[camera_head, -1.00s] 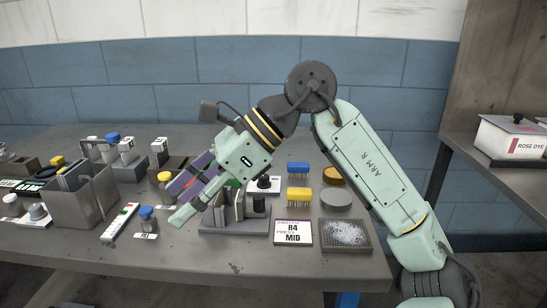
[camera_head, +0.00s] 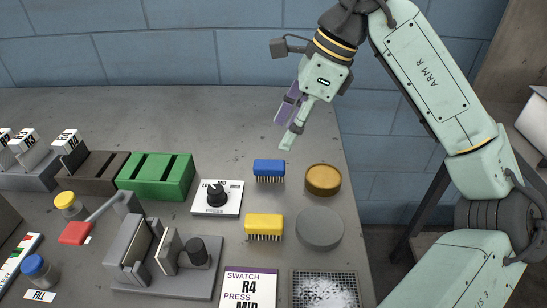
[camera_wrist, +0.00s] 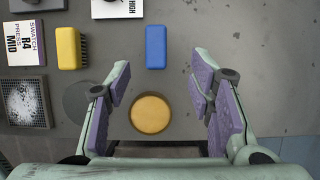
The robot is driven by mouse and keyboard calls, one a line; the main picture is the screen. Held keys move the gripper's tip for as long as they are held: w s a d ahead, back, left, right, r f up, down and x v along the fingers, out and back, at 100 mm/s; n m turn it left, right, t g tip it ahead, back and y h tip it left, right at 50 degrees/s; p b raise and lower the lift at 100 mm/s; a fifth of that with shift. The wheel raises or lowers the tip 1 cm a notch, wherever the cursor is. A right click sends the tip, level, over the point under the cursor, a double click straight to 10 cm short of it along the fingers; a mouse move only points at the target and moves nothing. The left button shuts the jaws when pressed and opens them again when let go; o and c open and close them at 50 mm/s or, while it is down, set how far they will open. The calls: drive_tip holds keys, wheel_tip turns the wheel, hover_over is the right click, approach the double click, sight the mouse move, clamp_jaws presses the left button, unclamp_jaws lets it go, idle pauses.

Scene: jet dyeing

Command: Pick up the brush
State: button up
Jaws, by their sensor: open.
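Two brushes lie on the grey table. The blue brush (camera_head: 269,169) sits behind the yellow brush (camera_head: 264,225), both with bristles showing along one side. My gripper (camera_head: 287,136) is above the back right part of the table, up and to the right of the blue brush in the head view. In the wrist view the open gripper (camera_wrist: 160,75) has nothing between its fingers; the blue brush (camera_wrist: 156,47) lies ahead, between the fingertip lines, and the yellow brush (camera_wrist: 68,48) lies left of it. Neither brush is touched.
A round amber-lidded tin (camera_head: 323,180) and a grey disc (camera_head: 320,228) stand right of the brushes. A dial box (camera_head: 217,198), a green rack (camera_head: 155,177) and a press (camera_head: 165,262) stand left. A mesh tray (camera_head: 325,289) is in front. The table's back is clear.

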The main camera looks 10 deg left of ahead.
sight(270, 163)
drive_tip(key=x, duration=0.4)
drive_tip(key=shift+s+a+f+p, duration=0.2)
drive_tip(key=shift+s+f+p, duration=0.1)
drive_tip(key=shift+f+p, duration=0.1)
drive_tip(key=p+x, duration=0.1)
drive_tip(key=x, duration=0.3)
drive_tip(key=shift+s+f, duration=0.1)
drive_tip(key=shift+f, duration=0.05)
drive_tip(key=shift+c, duration=0.2)
clamp_jaws()
